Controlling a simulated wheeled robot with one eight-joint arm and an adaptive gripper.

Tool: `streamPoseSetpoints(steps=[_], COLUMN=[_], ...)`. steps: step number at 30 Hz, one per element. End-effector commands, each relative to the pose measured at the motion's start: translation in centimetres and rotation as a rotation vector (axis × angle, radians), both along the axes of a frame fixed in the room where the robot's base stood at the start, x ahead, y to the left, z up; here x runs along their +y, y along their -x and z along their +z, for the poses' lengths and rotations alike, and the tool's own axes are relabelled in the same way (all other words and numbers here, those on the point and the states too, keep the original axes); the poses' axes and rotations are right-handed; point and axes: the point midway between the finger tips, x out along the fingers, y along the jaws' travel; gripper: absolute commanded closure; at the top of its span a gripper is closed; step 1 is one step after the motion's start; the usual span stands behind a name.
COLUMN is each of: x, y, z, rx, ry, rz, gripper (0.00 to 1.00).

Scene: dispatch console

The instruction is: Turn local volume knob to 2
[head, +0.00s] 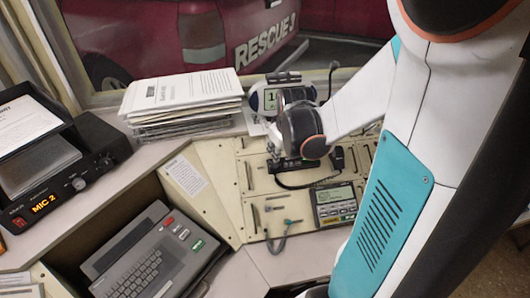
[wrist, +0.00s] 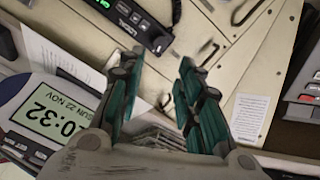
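A slim black device (wrist: 128,18) with a lit green readout lies on the console panel in the wrist view. Its small white lettering is hard to read, and a dark knob (wrist: 160,43) is at its near end. I cannot be sure that this is the local volume knob. The device also shows in the head view (head: 296,164), partly hidden by my wrist. My gripper (wrist: 158,62) is open, with its two teal fingers apart and nothing between them. Its fingertips appear close to the knob; I cannot tell whether they touch. The knob's setting cannot be read.
A digital clock (wrist: 45,108) stands close to my gripper's left in the wrist view.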

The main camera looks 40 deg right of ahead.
Motion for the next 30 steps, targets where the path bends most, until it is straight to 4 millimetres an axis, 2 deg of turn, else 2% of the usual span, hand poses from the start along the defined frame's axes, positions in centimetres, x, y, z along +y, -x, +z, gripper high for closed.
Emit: streamPoseSetpoints(steps=[1, 18, 24, 30], x=[-0.1, -1.7, -2.2, -2.3], y=[-0.3, -3.5, -4.4, -4.7], z=[-1.0, -8.8, -10.6, -11.3], rx=[0.0, -0.002, -0.002, -0.002], ry=[0.0, 0.0, -0.001, -0.001], rz=[0.0, 0.0, 0.001, 0.001], gripper=[0.68, 0.68, 0.68, 0.68])
